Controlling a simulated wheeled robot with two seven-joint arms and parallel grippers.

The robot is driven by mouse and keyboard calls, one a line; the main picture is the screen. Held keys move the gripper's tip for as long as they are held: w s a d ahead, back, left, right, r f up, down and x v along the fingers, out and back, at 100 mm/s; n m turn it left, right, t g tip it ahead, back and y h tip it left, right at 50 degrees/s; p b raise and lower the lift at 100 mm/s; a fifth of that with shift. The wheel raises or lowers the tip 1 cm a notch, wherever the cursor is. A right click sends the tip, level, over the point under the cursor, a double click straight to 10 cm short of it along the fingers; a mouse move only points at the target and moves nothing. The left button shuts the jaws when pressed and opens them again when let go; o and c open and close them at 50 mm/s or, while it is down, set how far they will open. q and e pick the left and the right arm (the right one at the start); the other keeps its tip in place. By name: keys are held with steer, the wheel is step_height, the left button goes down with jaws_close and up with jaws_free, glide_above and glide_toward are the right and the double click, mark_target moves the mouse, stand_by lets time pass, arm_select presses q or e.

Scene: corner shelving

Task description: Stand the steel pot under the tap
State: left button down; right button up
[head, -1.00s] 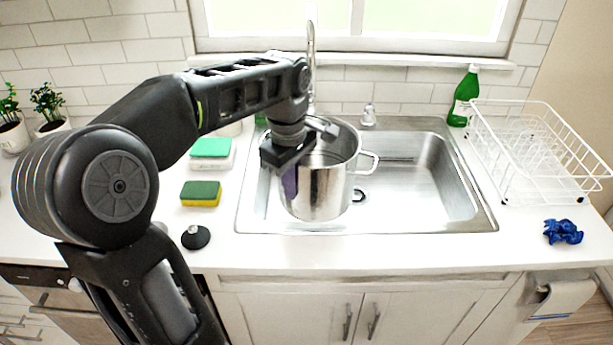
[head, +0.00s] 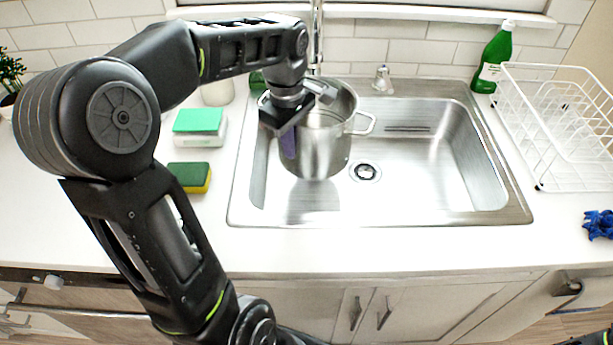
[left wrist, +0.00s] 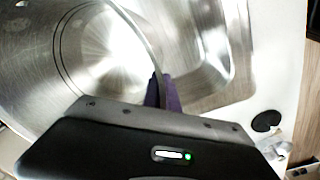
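The steel pot (head: 322,155) is upright over the left part of the sink basin (head: 430,160), left of the drain. A shadow lies on the basin floor below it; I cannot tell whether its bottom touches. The tap (head: 317,45) rises behind the pot, and its top is cut off by the frame. My left gripper (head: 288,140) is shut on the pot's near-left wall, with one purple finger outside. In the left wrist view the purple fingers (left wrist: 165,95) pinch the wall, beside the pot's shiny inside (left wrist: 105,60). My right gripper is not in view.
A green bottle (head: 494,60) and a white dish rack (head: 560,125) stand right of the sink. A blue crumpled thing (head: 598,224) lies at the right. Sponges (head: 190,177) lie left of the sink. The basin's right half is empty.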

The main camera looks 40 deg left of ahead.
mark_target(293, 167)
arm_select(q)
steer(key=shift+f, duration=2.9)
steer(key=shift+f, duration=1.8)
steer(key=shift+f, duration=0.2)
steer(key=c, duration=1.7)
jaws_free()
steer(key=shift+r, duration=0.15)
steer(key=r, duration=1.2)
steer(key=shift+s, duration=0.3)
